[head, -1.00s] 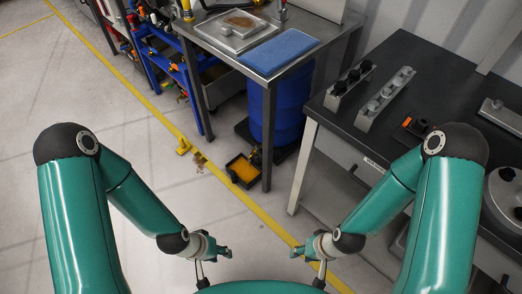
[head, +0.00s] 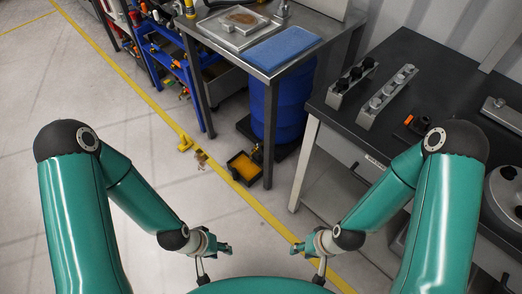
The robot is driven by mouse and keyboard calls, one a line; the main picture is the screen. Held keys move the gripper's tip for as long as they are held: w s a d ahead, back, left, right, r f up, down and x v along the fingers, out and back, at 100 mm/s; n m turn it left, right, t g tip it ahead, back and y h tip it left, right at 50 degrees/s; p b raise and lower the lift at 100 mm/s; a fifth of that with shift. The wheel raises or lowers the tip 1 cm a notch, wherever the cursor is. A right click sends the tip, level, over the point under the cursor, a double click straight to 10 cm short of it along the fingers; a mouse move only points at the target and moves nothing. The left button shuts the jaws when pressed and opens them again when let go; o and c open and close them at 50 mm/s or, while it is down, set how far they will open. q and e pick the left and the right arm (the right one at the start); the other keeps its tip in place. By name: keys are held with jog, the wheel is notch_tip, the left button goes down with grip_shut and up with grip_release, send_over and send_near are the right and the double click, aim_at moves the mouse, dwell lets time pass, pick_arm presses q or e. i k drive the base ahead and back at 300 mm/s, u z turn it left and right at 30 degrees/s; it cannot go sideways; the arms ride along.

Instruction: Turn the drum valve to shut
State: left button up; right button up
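A blue drum (head: 284,108) stands under the steel table, partly hidden by the table top and a leg. A small valve or tap (head: 257,153) sits low at its front, above a black tray (head: 232,161) holding orange liquid. It is too small to tell the handle's position. My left gripper (head: 224,249) is low in front of me, well apart from the drum. My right gripper (head: 298,248) is at the same height to its right, also far from the valve. Both appear empty; their finger gaps are not clear.
The steel table (head: 233,57) carries a blue mat (head: 283,47). A dark workbench (head: 340,113) with metal fixtures stands at the right. A yellow floor line (head: 262,212) crosses in front of the tray. A yellow object (head: 185,143) lies by the line. Floor at left is clear.

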aim_at(260, 149)
jog(key=z, duration=1)
jog(key=i, duration=0.15)
jog(key=u, duration=3.35)
jog(key=i, duration=1.95)
jog(key=z, duration=2.15)
jog(key=i, duration=0.2)
jog(key=z, duration=1.55)
